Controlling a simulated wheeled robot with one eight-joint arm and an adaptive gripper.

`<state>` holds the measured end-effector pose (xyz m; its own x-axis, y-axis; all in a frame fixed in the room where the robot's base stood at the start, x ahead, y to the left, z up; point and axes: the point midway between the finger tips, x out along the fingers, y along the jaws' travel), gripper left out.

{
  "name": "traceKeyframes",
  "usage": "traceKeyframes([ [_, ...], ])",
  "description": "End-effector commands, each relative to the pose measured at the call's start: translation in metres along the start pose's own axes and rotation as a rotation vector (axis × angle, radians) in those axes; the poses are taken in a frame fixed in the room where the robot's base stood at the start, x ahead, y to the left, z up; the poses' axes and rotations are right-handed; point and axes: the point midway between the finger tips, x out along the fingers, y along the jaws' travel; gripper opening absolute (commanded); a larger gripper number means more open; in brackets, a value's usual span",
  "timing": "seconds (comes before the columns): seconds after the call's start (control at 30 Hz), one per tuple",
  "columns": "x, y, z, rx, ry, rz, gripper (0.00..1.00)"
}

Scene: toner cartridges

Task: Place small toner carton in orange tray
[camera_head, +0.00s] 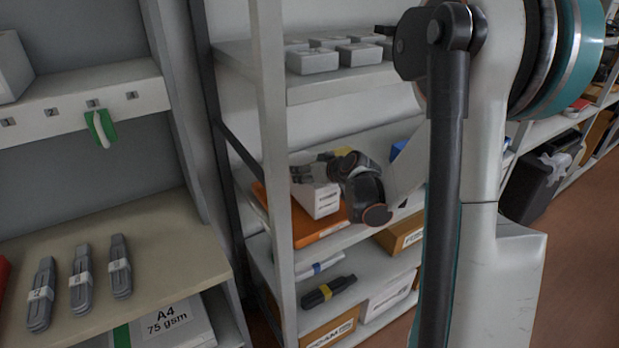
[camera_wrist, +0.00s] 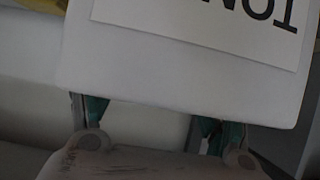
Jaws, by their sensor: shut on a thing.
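The small white toner carton (camera_head: 318,203) is at my gripper (camera_head: 316,172) on the middle shelf of the rack. My gripper is shut on it, reaching in from the right. The orange tray (camera_head: 320,232) lies on that shelf, directly below and around the carton in the picture. I cannot tell whether the carton touches the tray floor. In the wrist view the carton (camera_wrist: 200,75) fills the upper part with its printed label, and my gripper's fingers (camera_wrist: 160,120) show below it, partly hidden by it.
A rack post (camera_head: 275,150) stands just left of the tray. The upper shelf (camera_head: 335,88) holds several grey boxes above my gripper. A brown carton (camera_head: 398,236) is right of the tray, lower down. A blue item (camera_head: 397,150) sits behind my arm.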

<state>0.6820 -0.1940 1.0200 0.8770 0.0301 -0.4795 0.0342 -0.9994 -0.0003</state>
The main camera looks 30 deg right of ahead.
Motion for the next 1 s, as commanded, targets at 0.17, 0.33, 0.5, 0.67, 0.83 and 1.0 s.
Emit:
traceKeyframes([
  [0.17, 0.009, 0.0, 0.016, 0.001, 0.001, 0.001, 0.04],
  [0.33, 0.008, 0.0, 0.015, 0.001, 0.001, 0.001, 0.04],
  [0.5, 0.01, 0.0, 0.018, 0.001, 0.001, 0.001, 0.04],
  [0.67, 0.009, 0.0, 0.017, 0.0, 0.0, 0.0, 0.91],
  [0.83, 0.009, 0.0, 0.017, 0.0, 0.0, 0.0, 0.91],
  [1.0, 0.009, 0.0, 0.017, 0.0, 0.0, 0.0, 0.91],
])
